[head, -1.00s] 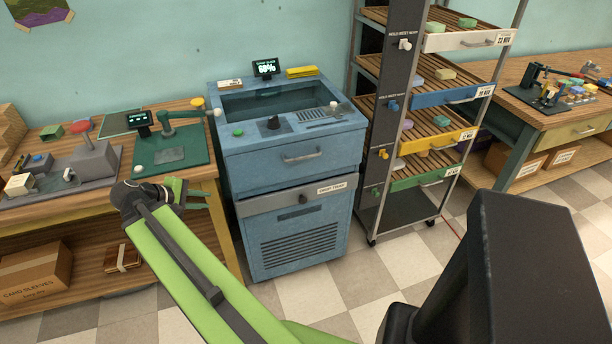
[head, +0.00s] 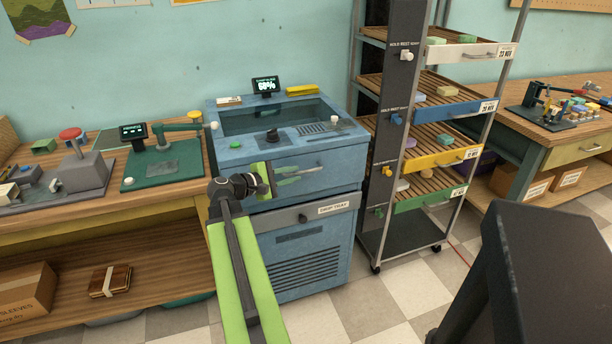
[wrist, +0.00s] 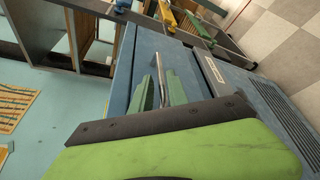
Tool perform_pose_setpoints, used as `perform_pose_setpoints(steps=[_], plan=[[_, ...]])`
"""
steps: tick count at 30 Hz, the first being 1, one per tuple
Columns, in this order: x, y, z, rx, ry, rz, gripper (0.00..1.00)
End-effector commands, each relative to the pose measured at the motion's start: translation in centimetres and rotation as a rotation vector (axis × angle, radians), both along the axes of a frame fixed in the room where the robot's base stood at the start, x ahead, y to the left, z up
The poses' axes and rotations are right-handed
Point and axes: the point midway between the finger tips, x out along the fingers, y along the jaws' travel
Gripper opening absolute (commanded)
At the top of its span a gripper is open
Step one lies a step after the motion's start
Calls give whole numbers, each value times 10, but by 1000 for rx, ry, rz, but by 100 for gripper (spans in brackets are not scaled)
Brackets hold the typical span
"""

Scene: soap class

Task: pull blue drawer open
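The blue cabinet (head: 330,240) stands ahead of me, with a blue drawer front (head: 335,165) below its top panel. The drawer looks shut. Its silver handle (head: 312,170) is partly hidden by my gripper (head: 288,175) in the head view. In the wrist view the handle (wrist: 165,72) runs between the two green fingers of my gripper (wrist: 160,92). The fingers look apart, with the handle between them; I cannot tell whether they touch it. A second blue drawer (head: 455,110) is on the rack to the right and looks shut.
A wooden workbench (head: 150,200) with a green press is at the left. The rack (head: 415,230) with coloured drawers stands close at the right.

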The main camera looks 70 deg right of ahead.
Motion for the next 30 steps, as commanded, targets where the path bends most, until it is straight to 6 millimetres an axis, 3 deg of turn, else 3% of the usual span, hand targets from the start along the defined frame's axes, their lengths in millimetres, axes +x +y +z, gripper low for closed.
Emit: perform_pose_setpoints(steps=[3,9,19,24,30], plan=[[-13,-24,-8,0,-1,-2,20],[-27,-45,-13,0,-1,-2,20],[-30,-49,-13,-1,-1,0,20],[-30,-49,-12,-1,-1,0,0],[-30,-49,-12,-1,0,-1,0]])
